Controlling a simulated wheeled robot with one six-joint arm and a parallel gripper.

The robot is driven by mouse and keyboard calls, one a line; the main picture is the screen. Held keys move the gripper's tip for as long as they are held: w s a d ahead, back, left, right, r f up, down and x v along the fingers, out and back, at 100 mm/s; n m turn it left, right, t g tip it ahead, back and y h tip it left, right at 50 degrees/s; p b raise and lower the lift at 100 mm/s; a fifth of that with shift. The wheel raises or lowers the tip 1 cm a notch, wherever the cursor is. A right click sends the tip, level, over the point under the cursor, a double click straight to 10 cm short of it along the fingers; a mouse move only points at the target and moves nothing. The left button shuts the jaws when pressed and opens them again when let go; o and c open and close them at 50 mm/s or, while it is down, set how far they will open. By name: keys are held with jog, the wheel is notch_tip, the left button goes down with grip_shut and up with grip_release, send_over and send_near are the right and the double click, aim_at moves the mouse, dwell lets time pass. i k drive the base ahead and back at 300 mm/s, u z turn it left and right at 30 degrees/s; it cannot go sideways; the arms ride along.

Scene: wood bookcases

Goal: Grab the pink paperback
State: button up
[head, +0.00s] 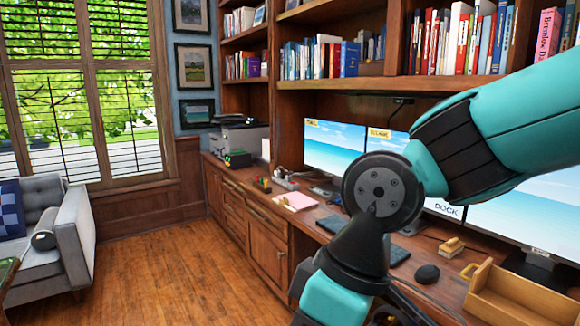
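A pink book (547,36) with dark lettering on its spine stands on the upper shelf at the far right of the head view. It leans slightly among other books, and its lower end is close to my arm. A flat pink pad or stack of paper (297,201) lies on the desk left of my arm. My teal and black arm fills the right middle of the view. My gripper is not visible, so I cannot tell where it is relative to the pink book.
The wood desk (320,213) runs along the bookcase with monitors (333,146), a mouse (427,273) and a wooden tray (520,298). A printer (240,138) stands farther back. A grey sofa (70,235) is at left. The wood floor (165,275) between is clear.

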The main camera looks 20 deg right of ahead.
aim_at(550, 21)
jog(key=i, duration=2)
jog(key=z, duration=2.65)
